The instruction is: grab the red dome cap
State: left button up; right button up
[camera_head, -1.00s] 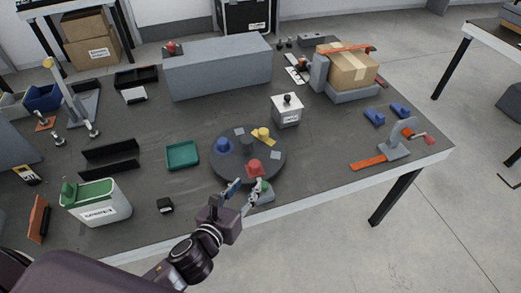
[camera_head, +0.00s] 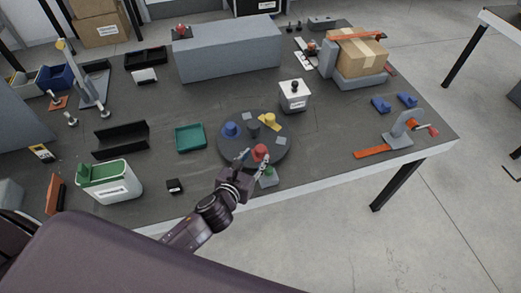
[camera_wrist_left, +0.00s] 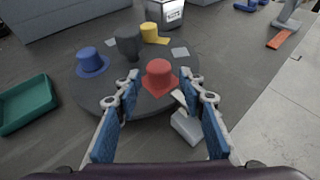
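The red dome cap (camera_head: 260,152) sits on the front part of a dark round turntable (camera_head: 228,158). It also shows in the left wrist view (camera_wrist_left: 159,76), upright on a red base. My left gripper (camera_head: 254,160) is open, with its fingers apart at the near edge of the turntable. In the left wrist view my left gripper (camera_wrist_left: 165,105) has the cap ahead of and between its blue-padded fingertips, with nothing held. My right gripper is not in view.
A blue cap (camera_head: 230,129), a yellow cap (camera_head: 269,119) and a dark centre post (camera_head: 254,131) share the turntable. A small grey block with green (camera_head: 268,178) stands close to the right finger. A green tray (camera_head: 190,138) lies left; a white box (camera_head: 294,95) stands behind.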

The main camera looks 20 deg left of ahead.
aim_at(258, 153)
pick_arm(q)
jog(key=shift+x, duration=2.3)
jog(key=shift+a, duration=0.15)
jog(key=c, duration=0.7)
